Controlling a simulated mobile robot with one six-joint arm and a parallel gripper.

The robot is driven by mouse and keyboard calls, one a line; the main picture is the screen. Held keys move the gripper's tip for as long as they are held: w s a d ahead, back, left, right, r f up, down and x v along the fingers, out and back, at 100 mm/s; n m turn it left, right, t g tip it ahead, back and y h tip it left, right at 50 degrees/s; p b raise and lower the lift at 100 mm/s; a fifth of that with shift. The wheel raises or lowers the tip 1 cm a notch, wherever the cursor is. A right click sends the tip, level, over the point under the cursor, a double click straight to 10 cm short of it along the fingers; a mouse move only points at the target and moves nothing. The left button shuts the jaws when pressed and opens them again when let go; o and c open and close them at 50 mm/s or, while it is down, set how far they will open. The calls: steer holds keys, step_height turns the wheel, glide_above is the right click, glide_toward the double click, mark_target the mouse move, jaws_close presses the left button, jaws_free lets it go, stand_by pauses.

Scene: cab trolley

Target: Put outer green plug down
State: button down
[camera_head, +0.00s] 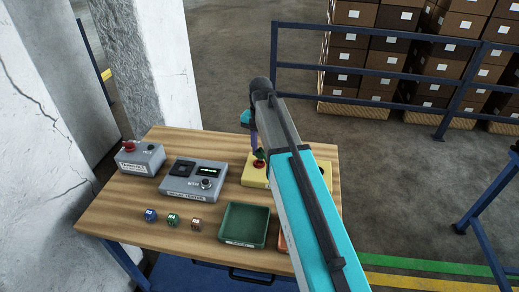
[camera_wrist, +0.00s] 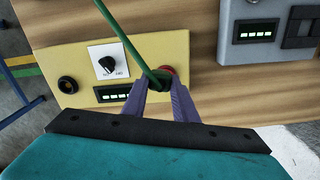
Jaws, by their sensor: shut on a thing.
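My gripper (camera_wrist: 160,88) is shut on a dark green plug (camera_wrist: 158,80), held between its two purple fingertips. A green cable (camera_wrist: 120,30) runs from the plug to the top edge of the wrist view. The plug is over the yellow box (camera_wrist: 60,56), beside a red round part (camera_wrist: 167,71) that it partly covers. I cannot tell whether the plug touches the box. A black round socket (camera_wrist: 67,84) on the box's other end is empty. In the head view my gripper (camera_head: 257,152) is above the yellow box (camera_head: 254,176), most of which my arm hides.
The wooden table (camera_head: 130,200) also holds a grey red-button box (camera_head: 140,158), a grey tester (camera_head: 193,180), three small blocks (camera_head: 173,220), and a green tray (camera_head: 244,225). An orange tray (camera_head: 283,240) is mostly hidden by my arm. Blue railings (camera_head: 380,70) stand behind.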

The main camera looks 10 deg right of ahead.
steer(key=s+n, duration=0.1)
steer(key=n, duration=0.1)
steer(key=f+n+b, duration=0.1)
steer(key=n, duration=0.1)
steer(key=s+n+b, duration=0.1)
steer(key=n, duration=0.1)
steer(key=shift+s+f+n, duration=0.25)
steer(key=shift+s+n, duration=0.05)
steer(key=n, duration=0.1)
steer(key=s+n+b, duration=0.1)
steer(key=n+b, duration=0.1)
steer(key=n, duration=0.1)
steer(key=shift+s+f, duration=0.3)
steer(key=shift+f, duration=0.1)
steer(key=shift+s+f+n, duration=0.15)
steer(key=shift+s+n, duration=0.25)
steer(key=shift+n, duration=0.8)
